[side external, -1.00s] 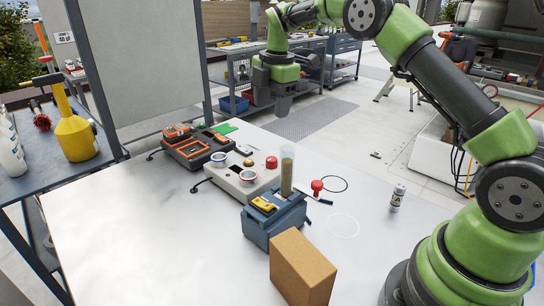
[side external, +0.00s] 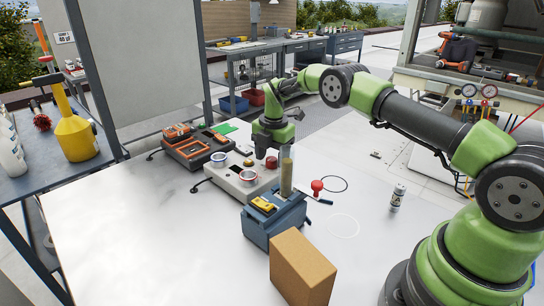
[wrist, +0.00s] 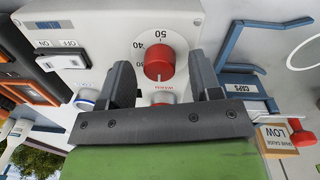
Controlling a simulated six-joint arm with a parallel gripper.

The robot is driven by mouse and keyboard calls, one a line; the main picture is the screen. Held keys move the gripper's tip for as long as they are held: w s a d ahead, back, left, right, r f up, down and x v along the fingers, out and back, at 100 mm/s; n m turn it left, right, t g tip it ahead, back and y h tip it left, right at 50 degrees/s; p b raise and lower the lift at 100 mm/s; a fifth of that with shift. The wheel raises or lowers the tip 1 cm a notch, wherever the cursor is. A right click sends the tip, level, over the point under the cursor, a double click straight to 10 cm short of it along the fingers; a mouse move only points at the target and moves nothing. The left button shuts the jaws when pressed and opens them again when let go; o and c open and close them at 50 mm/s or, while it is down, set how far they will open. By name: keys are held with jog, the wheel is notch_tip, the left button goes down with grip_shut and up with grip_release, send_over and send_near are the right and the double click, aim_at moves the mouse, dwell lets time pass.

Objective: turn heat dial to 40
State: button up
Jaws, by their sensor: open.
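The heat dial is a red round knob (wrist: 160,62) on a white scale plate in the wrist view, with the numbers 40 and 50 readable at its upper left. A pale mark shows on the knob's lower side, but I cannot read its setting surely. In the side view the red knob (side external: 271,162) sits on the light control box (side external: 228,183). My gripper (side external: 267,149) is just above the knob, pointing down. In the wrist view my gripper (wrist: 161,72) is open, its fingers on either side of the knob with gaps between.
A blue-ringed part (side external: 219,158) and a red-ringed part (side external: 248,174) sit on the box. A tall tube (side external: 286,168) stands close to the right of the knob, by a blue holder (side external: 273,225). A cardboard box (side external: 302,268) is in front. The table's left front is clear.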

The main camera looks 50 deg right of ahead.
jog(key=shift+f, duration=0.1)
jog(key=c, duration=0.9)
jog(key=shift+c, duration=0.2)
